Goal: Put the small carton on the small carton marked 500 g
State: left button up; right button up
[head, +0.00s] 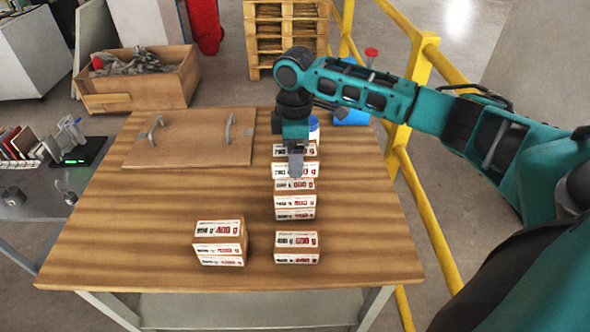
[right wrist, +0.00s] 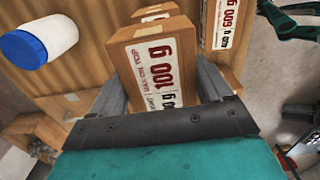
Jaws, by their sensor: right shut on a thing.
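My right gripper (head: 296,165) points down in the back row of the cartons, in the middle of the table. My left gripper is not in view.
A white jar with a blue lid (right wrist: 24,46) is beside the held carton. A board with handles (head: 190,138) lies at back left. The table's front right is clear.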

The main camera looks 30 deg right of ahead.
notch_tip(320, 180, down, 5)
jog(key=shift+r+b, duration=0.1)
jog(key=shift+b, duration=0.25)
jog(key=shift+f, duration=0.2)
jog(key=o, duration=1.6)
jog(key=shift+f, duration=0.1)
notch_tip(320, 180, up, 12)
jog(key=shift+r+p, duration=0.15)
jog(key=shift+p, duration=0.65)
